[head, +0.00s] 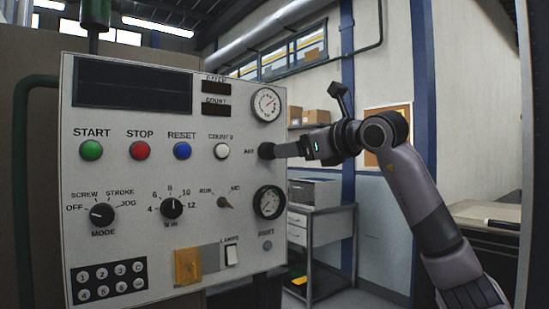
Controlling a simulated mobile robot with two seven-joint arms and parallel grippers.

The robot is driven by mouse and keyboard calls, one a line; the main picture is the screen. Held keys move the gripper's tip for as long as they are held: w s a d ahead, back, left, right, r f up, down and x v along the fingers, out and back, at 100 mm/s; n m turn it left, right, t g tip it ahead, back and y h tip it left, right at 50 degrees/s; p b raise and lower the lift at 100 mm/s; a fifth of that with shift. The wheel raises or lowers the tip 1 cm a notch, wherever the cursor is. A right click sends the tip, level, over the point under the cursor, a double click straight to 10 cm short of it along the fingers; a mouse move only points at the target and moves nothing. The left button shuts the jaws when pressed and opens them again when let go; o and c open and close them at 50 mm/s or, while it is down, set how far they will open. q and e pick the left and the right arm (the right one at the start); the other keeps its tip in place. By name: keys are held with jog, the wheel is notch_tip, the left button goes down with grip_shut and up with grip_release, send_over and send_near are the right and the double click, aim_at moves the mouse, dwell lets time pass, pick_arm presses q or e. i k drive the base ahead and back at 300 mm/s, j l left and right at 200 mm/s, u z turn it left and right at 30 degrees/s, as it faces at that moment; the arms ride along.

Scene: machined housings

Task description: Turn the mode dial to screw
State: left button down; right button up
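The mode dial (102,214) is a round black knob at the lower left of the light control panel (125,185). OFF, SCREW, STROKE and JOG are printed around it. Its pale mark is on the left side and seems to point toward OFF. My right gripper (279,151) is far to the right of the dial, at the panel's right edge. Its fingers point left at a black knob (265,151) and seem to be at or against it. I cannot tell whether they grip it. My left gripper is not in view.
A torque dial (171,207) and a small selector (224,202) sit right of the mode dial. A row of buttons is above, with a keypad (109,282) and a yellow plate (188,267) below. Two gauges line the right edge. Space before the mode dial looks clear.

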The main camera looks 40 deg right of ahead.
aim_at(102, 214)
jog(key=k+j, duration=0.1)
jog(key=k, duration=0.9)
